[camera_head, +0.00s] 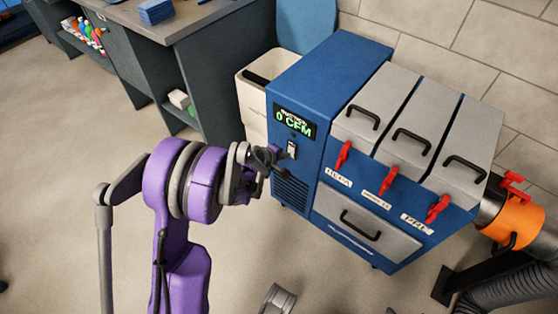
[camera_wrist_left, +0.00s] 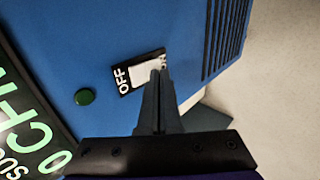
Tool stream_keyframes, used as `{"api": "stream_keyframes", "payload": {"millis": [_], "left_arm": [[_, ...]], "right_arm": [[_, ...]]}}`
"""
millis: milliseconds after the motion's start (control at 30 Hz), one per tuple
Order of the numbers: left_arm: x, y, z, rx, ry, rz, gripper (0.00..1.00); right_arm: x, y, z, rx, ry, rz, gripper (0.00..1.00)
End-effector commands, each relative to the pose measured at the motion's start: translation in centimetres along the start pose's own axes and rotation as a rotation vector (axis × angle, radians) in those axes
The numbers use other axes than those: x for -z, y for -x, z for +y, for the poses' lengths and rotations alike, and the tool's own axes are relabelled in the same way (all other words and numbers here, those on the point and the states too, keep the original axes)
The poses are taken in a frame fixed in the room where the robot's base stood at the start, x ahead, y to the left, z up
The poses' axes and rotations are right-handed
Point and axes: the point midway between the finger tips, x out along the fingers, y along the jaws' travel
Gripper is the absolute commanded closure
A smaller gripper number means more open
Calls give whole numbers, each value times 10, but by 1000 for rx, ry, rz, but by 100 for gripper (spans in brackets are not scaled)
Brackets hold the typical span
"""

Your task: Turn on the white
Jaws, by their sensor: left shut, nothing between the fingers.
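A white switch (camera_head: 292,149) sits on the front of the blue machine (camera_head: 315,80), below a display (camera_head: 294,122) that reads 0 CFM. In the left wrist view the white switch (camera_wrist_left: 146,72) lies on a black plate with OFF at its left end. The label at the other end is mostly hidden behind my fingertips. My left gripper (camera_wrist_left: 158,78) is shut and empty, its tips over the end of the switch away from OFF. Contact and the switch's tilt cannot be told. In the head view my left gripper (camera_head: 270,158) is just left of the switch.
A green round button (camera_wrist_left: 85,96) is beside the switch, with a vent grille (camera_wrist_left: 226,35) on the other side. Red latches (camera_head: 388,181) and grey lids are on the machine's right part. A cream bin (camera_head: 253,95) and a workbench (camera_head: 190,20) stand behind. Floor at left is clear.

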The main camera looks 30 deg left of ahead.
Motion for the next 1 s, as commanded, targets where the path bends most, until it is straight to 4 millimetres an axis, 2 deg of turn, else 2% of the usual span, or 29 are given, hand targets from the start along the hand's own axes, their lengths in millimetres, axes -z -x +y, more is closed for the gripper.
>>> {"api": "stream_keyframes", "payload": {"millis": [367, 467, 767, 1000], "left_arm": [[0, -2, 2, 0, 0, 0, 100], [0, -10, 2, 1, 0, -1, 100], [0, -6, 4, 0, 0, -1, 100], [0, 2, 13, -4, 2, 0, 100]], "right_arm": [[0, -1, 0, 0, 0, 0, 12], [-2, -6, 0, 0, 0, -2, 12], [-1, -3, 0, 0, 0, -1, 12], [1, 5, 0, 0, 0, 2, 12]]}}
